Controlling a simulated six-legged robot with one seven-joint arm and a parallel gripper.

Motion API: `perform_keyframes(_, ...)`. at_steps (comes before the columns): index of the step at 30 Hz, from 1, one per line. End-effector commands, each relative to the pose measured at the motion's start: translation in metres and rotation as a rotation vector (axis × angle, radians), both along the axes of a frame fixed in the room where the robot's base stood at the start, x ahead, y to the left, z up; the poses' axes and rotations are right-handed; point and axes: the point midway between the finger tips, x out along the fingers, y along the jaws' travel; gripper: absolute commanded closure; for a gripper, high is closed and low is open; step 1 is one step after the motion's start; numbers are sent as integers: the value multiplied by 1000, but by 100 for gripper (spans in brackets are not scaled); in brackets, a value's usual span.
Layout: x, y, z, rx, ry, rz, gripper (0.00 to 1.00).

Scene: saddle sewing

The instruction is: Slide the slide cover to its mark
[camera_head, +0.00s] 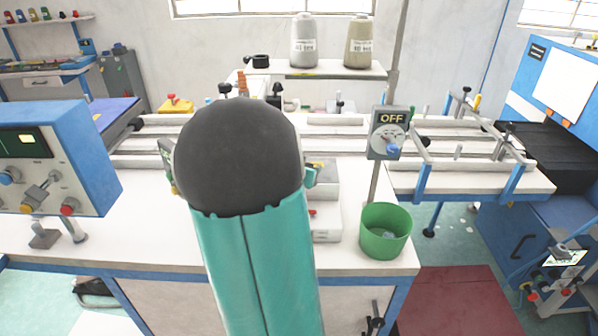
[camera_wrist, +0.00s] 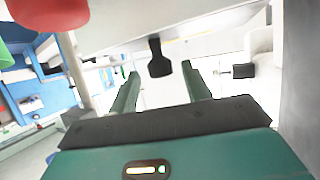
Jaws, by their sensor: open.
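In the wrist view my gripper (camera_wrist: 160,76) has its two green fingers apart, with nothing held between them. A dark tab with a narrow stem (camera_wrist: 158,60) shows between and beyond the fingertips, against a pale surface. I cannot tell whether the fingers touch it or whether it belongs to the slide cover. A small dark block (camera_wrist: 243,71) lies right of the right finger. In the head view my arm hides the middle of the white worktable (camera_head: 150,212) and my gripper. Neither the slide cover nor its mark can be clearly made out.
A green bin (camera_head: 386,232) stands at the table's right front corner. A switch box reading OFF (camera_head: 389,133) is on a pole behind it. A blue control box (camera_head: 55,158) stands at left. Two thread cones (camera_head: 304,42) sit on a back shelf. Rails (camera_head: 460,150) extend right.

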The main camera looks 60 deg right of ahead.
Motion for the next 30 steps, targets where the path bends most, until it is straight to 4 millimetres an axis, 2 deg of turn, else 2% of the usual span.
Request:
perform_keyframes(21, -8, 107, 45, 0, -4, 2, 52)
perform_keyframes(25, -9, 119, 49, 0, -3, 1, 52)
perform_keyframes(30, -10, 124, 51, 1, -1, 0, 52)
